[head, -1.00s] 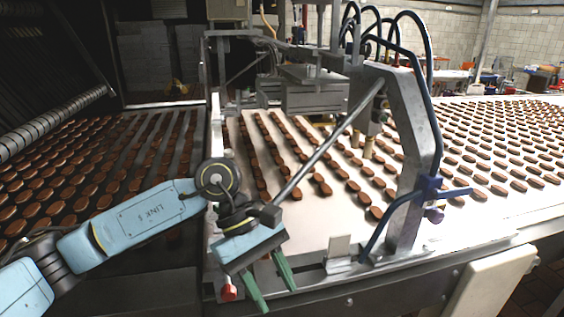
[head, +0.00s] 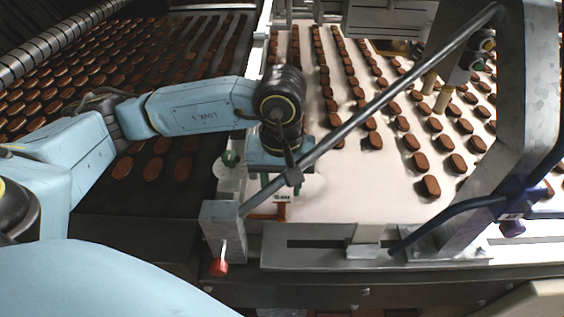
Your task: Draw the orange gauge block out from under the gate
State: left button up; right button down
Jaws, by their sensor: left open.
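The orange gauge block (head: 282,211) shows as a small orange piece with a white label, low on the near left corner of the pale belt. The diagonal grey bar and my gripper partly hide it. My left gripper (head: 262,192) is open, with its green fingers pointing down just above and beside the block. I cannot tell whether a finger touches it. The gate is hard to make out; the metal frame (head: 511,110) with its diagonal bar (head: 372,111) stands over the belt. My right gripper is not in view.
The diagonal bar passes close in front of my left gripper. Rows of brown biscuits (head: 404,123) lie farther back. A slotted metal rail (head: 315,244) runs along the near edge.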

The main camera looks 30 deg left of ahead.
aim_at(284, 198)
pick_arm(q)
notch_tip(284, 198, down, 4)
jog(key=shift+f, duration=0.6)
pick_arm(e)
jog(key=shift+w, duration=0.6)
pick_arm(q)
jog(key=shift+c, duration=0.5)
grip_shut()
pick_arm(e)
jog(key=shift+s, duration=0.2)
pick_arm(q)
jog(key=shift+w+d, duration=0.15)
jog(key=shift+d, duration=0.05)
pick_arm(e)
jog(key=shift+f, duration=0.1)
